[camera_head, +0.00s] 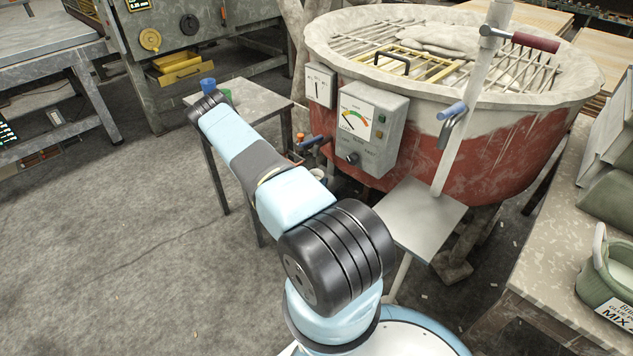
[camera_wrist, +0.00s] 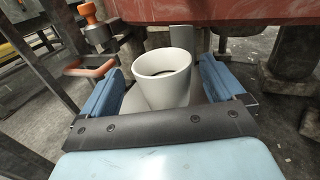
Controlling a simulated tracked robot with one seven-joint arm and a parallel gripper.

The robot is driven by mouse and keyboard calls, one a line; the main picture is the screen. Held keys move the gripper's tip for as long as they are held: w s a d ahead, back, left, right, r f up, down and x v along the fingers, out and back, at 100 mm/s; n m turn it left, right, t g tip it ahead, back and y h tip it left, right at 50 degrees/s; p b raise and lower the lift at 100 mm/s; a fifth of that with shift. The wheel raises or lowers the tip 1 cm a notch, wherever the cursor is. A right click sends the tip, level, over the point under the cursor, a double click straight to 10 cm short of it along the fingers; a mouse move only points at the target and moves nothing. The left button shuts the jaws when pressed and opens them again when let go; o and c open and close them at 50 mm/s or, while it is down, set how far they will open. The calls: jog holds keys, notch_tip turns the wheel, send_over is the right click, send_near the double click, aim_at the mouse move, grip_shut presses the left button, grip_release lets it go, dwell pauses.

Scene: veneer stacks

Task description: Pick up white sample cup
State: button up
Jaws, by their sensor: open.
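My gripper (camera_wrist: 161,72) is open, with one blue finger on each side of the cup. A gap shows between the cup and the right finger; contact on the left is hard to judge. The lower part of the cup is hidden behind the dark gripper bar. In the head view, a small pale rim (camera_head: 318,174) beside my arm appears to be the cup; my arm hides the gripper there.
A red tub (camera_head: 470,150) with a grey control box (camera_head: 368,125) stands just beyond the cup. An orange-knobbed tool (camera_wrist: 92,22) and an orange handle (camera_wrist: 90,68) are left of it. A small grey table (camera_head: 258,100) is at left, and a metal plate (camera_head: 425,215) at right.

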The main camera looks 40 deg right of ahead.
aim_at(316, 176)
jog(key=shift+x, duration=1.5)
jog(key=shift+s, duration=0.1)
jog(key=shift+c, duration=0.3)
jog(key=c, duration=1.1)
